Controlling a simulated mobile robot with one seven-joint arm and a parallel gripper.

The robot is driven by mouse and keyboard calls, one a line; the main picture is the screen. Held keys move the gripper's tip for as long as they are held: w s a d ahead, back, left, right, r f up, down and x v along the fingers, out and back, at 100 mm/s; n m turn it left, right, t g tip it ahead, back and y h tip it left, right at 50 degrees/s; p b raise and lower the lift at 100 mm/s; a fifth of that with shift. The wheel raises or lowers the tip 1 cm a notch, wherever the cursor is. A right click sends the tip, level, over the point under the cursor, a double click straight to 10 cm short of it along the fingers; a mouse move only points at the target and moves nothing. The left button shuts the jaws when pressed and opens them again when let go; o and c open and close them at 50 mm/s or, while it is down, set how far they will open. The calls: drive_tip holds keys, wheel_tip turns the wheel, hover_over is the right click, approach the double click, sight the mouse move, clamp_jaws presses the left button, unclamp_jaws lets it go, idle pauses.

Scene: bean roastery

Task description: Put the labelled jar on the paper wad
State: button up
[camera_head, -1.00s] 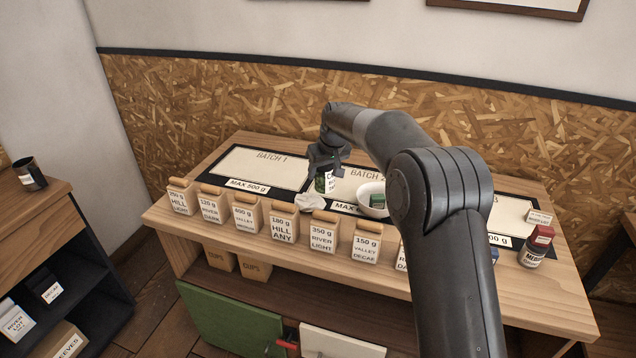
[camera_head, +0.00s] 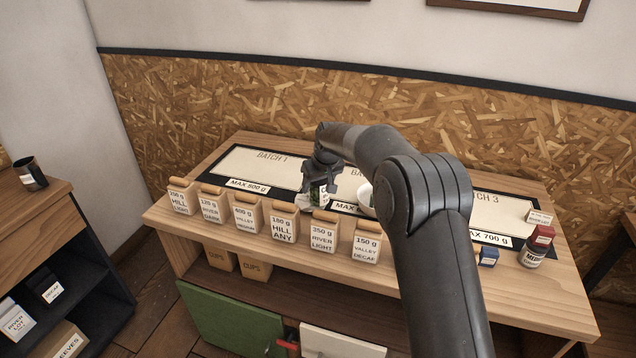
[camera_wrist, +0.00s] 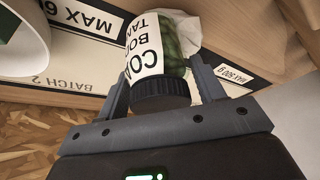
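The labelled jar (camera_wrist: 146,57) has a black lid, green contents and a white label with partly readable black print. My gripper (camera_wrist: 165,78) has one finger on each side of it near the lid and is shut on it. In the head view my gripper (camera_head: 319,178) points down over the counter, and the jar (camera_head: 317,197) shows small below it. The white crumpled paper wad (camera_wrist: 187,20) shows behind the jar in the wrist view. In the head view the jar and gripper largely cover the wad. I cannot tell whether jar and wad touch.
A white bowl (camera_head: 366,199) is just right of my gripper. The Batch 1 mat (camera_head: 262,168) is bare. A red-capped jar (camera_head: 536,246) stands far right.

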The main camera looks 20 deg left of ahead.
drive_tip(key=o, duration=0.3)
drive_tip(key=shift+r, duration=0.1)
drive_tip(key=v, duration=1.2)
drive_tip(key=s+d+r+m+t, duration=0.1)
drive_tip(key=s+d+r, duration=0.25)
drive_tip(key=d, duration=0.35)
drive_tip(key=s+d+r+m, duration=0.1)
drive_tip(key=s+d+r, duration=0.2)
drive_tip(key=d+r, duration=0.25)
drive_tip(key=s+d+r+m+h, duration=0.2)
drive_tip(key=s+d, duration=0.8)
drive_tip(key=d, duration=0.2)
drive_tip(key=s+d+f+m, duration=0.2)
drive_tip(key=s+d, duration=0.5)
drive_tip(key=s, duration=0.4)
drive_tip(key=s+d+f+m+t+h, duration=0.1)
drive_tip(key=s+d+f+m, duration=0.2)
drive_tip(key=s, duration=0.8)
drive_tip(key=d+f, duration=0.2)
drive_tip(key=d, duration=0.1)
drive_tip(key=shift+d, duration=0.35)
